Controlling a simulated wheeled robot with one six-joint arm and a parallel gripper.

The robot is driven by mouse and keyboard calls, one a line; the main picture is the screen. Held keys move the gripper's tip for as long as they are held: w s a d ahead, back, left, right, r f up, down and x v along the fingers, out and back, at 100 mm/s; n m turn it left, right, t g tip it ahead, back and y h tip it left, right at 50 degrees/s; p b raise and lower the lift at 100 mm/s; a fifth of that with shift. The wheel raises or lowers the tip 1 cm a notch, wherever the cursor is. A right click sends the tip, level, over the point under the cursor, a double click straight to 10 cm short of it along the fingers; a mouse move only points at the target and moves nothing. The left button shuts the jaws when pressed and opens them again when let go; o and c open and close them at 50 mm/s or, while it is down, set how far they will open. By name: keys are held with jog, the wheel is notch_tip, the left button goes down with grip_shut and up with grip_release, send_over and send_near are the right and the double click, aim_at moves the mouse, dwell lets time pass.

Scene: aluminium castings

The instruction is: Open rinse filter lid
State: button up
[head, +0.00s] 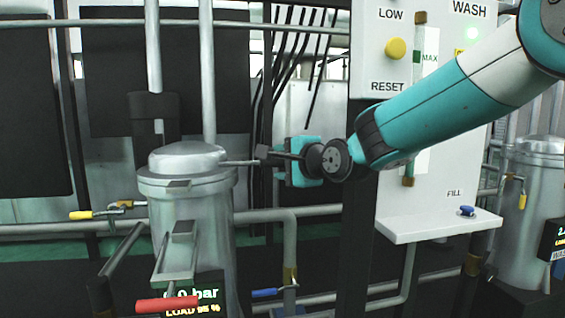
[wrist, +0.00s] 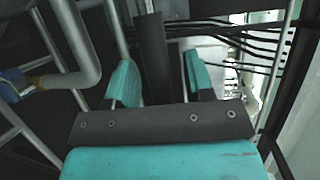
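A metal filter vessel (head: 188,225) stands at the left in the head view, its domed lid (head: 186,157) seated on top. No rinse label is readable on it. A thin rod runs right from the lid to a dark grip (head: 268,156). My teal gripper (head: 282,160) is at this grip, coming from the right. In the wrist view, the dark grip (wrist: 151,55) lies between the two fingers (wrist: 160,62), close to the left one, with a visible gap to the right one. The fingers look open; contact with the left one is unclear.
A red-handled lever (head: 180,303) partly covers a display (head: 196,293) reading 0 bar and LOAD 95 %. A yellow-handled valve (head: 82,215) and blue-handled valve (head: 265,293) sit on nearby pipes. A dark post stands behind my wrist. A control panel (head: 440,170) and second vessel (head: 530,215) are right.

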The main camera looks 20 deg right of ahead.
grip_shut()
jog(key=shift+w+r+p, duration=0.15)
jog(key=shift+r+p, duration=0.4)
jog(key=shift+r, duration=0.2)
jog(key=shift+w+r+p, duration=0.1)
jog(key=shift+r+p, duration=0.4)
jog(key=shift+r, duration=0.2)
jog(key=shift+f, duration=0.1)
jog(key=shift+o, duration=0.2)
grip_release()
jog(key=p+v, duration=0.4)
jog(key=v, duration=1.3)
jog(key=shift+s, duration=0.2)
